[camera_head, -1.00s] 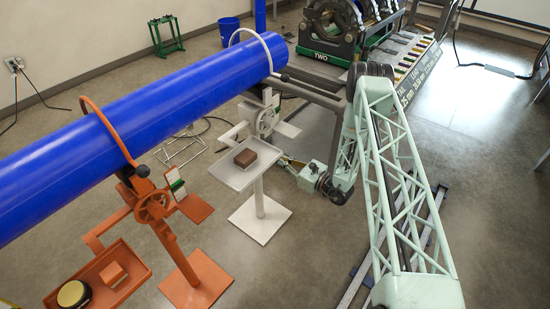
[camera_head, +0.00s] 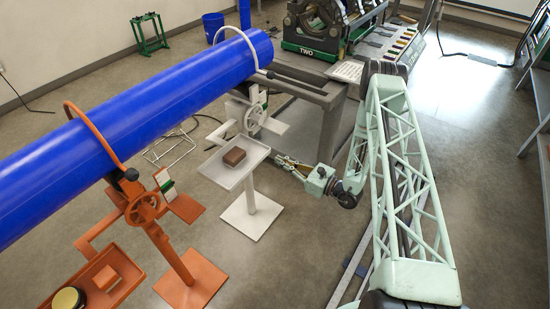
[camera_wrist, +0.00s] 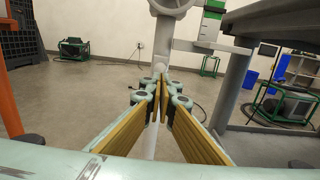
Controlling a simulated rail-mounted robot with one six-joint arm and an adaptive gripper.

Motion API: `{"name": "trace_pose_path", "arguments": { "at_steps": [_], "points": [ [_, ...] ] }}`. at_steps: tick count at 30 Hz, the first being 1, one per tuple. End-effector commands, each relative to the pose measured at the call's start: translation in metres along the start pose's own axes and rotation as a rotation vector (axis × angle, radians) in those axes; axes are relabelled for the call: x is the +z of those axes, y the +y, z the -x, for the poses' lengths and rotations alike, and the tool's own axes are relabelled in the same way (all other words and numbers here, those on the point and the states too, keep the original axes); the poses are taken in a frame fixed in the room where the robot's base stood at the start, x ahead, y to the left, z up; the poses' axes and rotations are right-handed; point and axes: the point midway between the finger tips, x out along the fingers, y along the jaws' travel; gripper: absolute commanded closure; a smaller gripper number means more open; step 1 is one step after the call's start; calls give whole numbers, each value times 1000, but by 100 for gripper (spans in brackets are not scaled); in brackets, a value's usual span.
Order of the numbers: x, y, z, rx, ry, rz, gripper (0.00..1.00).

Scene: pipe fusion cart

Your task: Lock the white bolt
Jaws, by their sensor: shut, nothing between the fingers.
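The white stand (camera_head: 254,214) stands under the far end of the blue pipe (camera_head: 150,119). The white stand also has a handwheel (camera_head: 254,119), which shows at the top of the wrist view (camera_wrist: 172,4). Which part is the white bolt is not clear. My gripper (camera_head: 281,159) is right of the white stand's tray, pointing toward the stand.
A grey table (camera_head: 318,95) with a fusion machine (camera_head: 325,25) stands behind my arm. Floor in front of the white stand is clear.

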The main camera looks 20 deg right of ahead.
Motion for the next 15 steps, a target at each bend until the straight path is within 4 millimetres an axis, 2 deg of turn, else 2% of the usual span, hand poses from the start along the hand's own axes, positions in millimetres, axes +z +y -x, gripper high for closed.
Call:
{"name": "trace_pose_path", "arguments": {
  "at_steps": [9, 15],
  "points": [
    [0, 0, 34, -1, 0, -1, 100],
    [0, 0, 46, -1, 0, 0, 100]
  ]
}}
